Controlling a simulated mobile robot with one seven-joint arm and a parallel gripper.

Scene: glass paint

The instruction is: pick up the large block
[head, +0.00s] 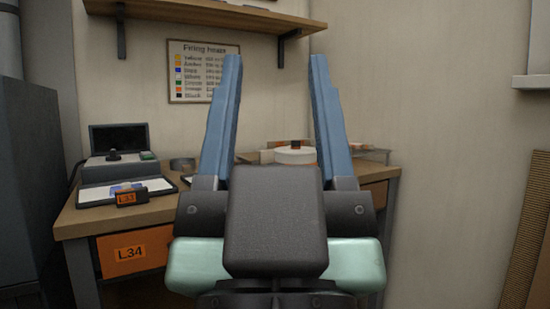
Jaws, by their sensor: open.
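My gripper (275,62) is in the middle of the head view, with two long blue fingers pointing up and spread wide apart. It is open, and nothing is held between the fingers. I cannot pick out a thing that is clearly the large block. A white round pot-like thing (295,155) with a small brown piece on top stands on the desk behind the fingers. My gripper's dark body and fingers hide much of the desk's middle.
The wooden desk (68,220) stands against the wall. On its left are a grey device (115,160), papers and an orange tag marked L33 (131,196). An orange panel marked L34 (130,252) is on its front. A wall shelf (200,14) hangs above a poster (204,85).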

